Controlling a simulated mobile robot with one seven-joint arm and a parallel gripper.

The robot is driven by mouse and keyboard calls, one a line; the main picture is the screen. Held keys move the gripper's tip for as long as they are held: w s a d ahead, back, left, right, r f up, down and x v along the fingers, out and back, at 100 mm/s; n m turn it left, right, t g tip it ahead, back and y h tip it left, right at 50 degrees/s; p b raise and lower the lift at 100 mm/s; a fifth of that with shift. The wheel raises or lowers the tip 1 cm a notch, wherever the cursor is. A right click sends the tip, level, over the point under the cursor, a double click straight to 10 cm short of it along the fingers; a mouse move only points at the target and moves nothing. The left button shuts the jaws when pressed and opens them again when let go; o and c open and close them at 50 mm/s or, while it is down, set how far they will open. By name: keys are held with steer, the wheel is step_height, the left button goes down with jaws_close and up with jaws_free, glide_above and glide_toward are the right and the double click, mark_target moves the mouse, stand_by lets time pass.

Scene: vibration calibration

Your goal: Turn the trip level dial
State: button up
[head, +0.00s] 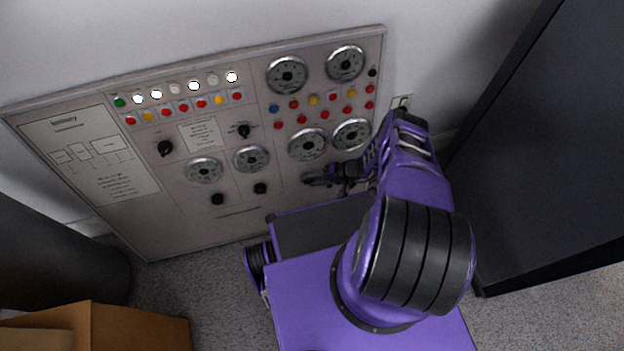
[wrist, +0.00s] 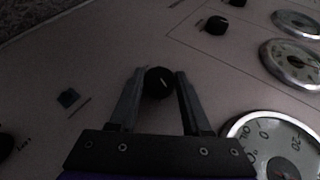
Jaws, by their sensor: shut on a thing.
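My purple arm reaches to the lower right of the grey control panel (head: 235,215) in the head view. My gripper (head: 318,180) is at the panel face, below the two lower right round gauges. In the wrist view my gripper (wrist: 159,78) has one finger on each side of a small round black dial (wrist: 158,83) with a pale pointer line. The jaws are shut on this dial. Its label cannot be read, and the gripper hides it in the head view.
Other black knobs (head: 260,188) sit left of my gripper. Round gauges (head: 308,144) are just above it, with rows of coloured buttons and lamps higher up. A dark cabinet (head: 545,150) stands at the right. A cardboard box (head: 140,325) is at the lower left.

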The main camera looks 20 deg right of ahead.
jaws_close()
steer(key=shift+r+p, duration=0.15)
steer(key=shift+p, duration=0.15)
steer(key=shift+r+h+p, duration=0.1)
steer(key=shift+h+p, duration=0.2)
steer(key=shift+p, duration=0.05)
steer(key=p, duration=0.1)
steer(key=n+h+p, duration=0.1)
steer(key=shift+w+a+r+g+h+p, duration=0.1)
steer(key=shift+r+g+h+p, duration=0.1)
steer(key=shift+g+h+p, duration=0.1)
steer(key=shift+a+n+h+p, duration=0.15)
steer(key=shift+n+h+p, duration=0.15)
steer(key=shift+h+p, duration=0.75)
steer(key=shift+f+n+g+h+p, duration=0.1)
steer(key=shift+n+g+h+p, duration=0.2)
steer(key=shift+h+p, duration=0.4)
steer(key=shift+f, duration=0.1)
